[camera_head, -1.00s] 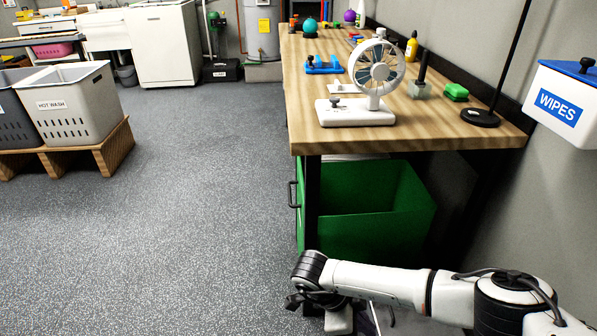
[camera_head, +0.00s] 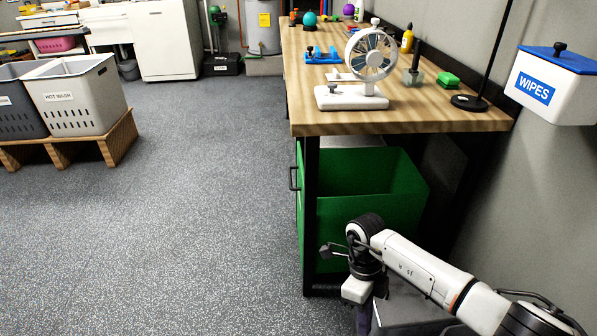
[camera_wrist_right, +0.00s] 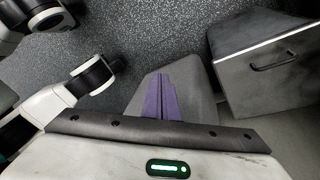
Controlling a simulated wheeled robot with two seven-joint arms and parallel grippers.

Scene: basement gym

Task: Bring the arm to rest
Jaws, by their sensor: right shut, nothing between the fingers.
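My right arm comes in from the lower right in the head view, with the elbow low and the forearm reaching up and left to the wrist. My right gripper (camera_head: 364,314) hangs down below the wrist, in front of the workbench. Its tip is partly cut off by the lower edge. In the right wrist view its purple fingers (camera_wrist_right: 161,82) lie together, shut, with nothing between them. The fingers point over the speckled grey floor. My left gripper is not in view.
The workbench (camera_head: 400,121) stands close ahead, with a white fan (camera_head: 370,55) on it and a green bin (camera_head: 370,180) below. A wipes box (camera_head: 550,88) hangs on the right wall. A dark cabinet (camera_wrist_right: 265,75) is beside my gripper. Floor (camera_head: 200,200) at left is clear.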

